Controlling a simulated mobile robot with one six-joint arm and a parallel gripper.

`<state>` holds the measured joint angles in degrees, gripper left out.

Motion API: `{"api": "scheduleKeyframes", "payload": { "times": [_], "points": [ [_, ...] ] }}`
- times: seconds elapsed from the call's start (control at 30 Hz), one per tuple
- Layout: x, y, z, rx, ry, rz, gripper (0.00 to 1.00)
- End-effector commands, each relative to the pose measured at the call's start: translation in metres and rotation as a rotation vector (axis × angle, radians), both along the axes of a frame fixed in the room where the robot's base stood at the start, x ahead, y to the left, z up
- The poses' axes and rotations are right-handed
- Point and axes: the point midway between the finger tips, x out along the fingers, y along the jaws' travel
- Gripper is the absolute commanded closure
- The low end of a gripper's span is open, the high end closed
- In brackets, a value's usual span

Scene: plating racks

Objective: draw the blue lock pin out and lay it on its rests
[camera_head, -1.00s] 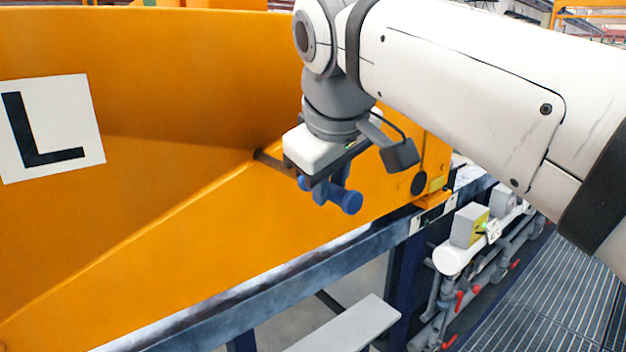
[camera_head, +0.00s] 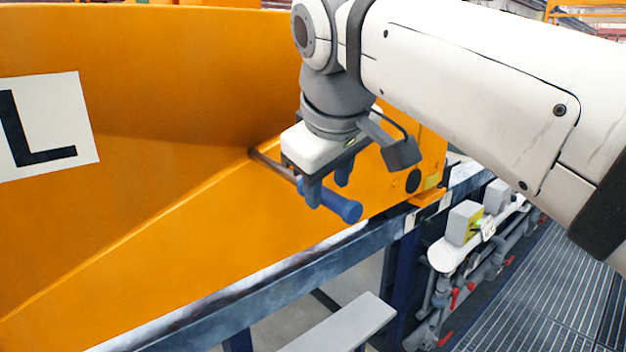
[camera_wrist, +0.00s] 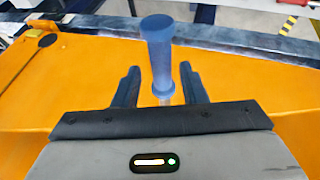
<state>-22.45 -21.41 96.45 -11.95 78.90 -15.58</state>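The blue lock pin (camera_head: 340,205) has a blue handle and a bare metal rod (camera_head: 272,165) that runs into the sloping orange panel. Its handle points outward, away from the panel. In the wrist view the blue handle (camera_wrist: 160,55) stands between my fingers. My gripper (camera_head: 328,182) is over the inner part of the handle. In the wrist view my gripper (camera_wrist: 160,85) has its two dark blue fingers spread, with a gap showing on each side of the handle. I cannot make out the pin's rests in these views.
A dark blue rail (camera_head: 270,298) runs below the orange panel (camera_head: 160,260). A grey plate (camera_head: 345,325) sticks out below it. Pipes with red levers and grey boxes (camera_head: 462,222) stand at the right, beside a grated walkway (camera_head: 535,270).

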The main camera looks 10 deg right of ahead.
Motion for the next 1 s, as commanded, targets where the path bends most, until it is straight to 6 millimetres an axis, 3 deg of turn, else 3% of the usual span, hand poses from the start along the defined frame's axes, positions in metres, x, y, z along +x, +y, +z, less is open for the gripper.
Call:
{"api": "scheduleKeyframes", "payload": {
  "times": [0.1, 0.37, 0.8, 1.0],
  "points": [
    [0.0, 0.0, 0.0, -0.001, 0.001, 0.0, 0.53],
    [-0.001, 0.0, 0.001, -0.001, 0.003, 0.0, 0.53],
    [-0.032, 0.002, 0.059, 0.0, 0.0, 0.002, 0.53],
    [-0.038, 0.002, 0.068, 0.001, 0.001, 0.0, 0.53]
  ]
}}
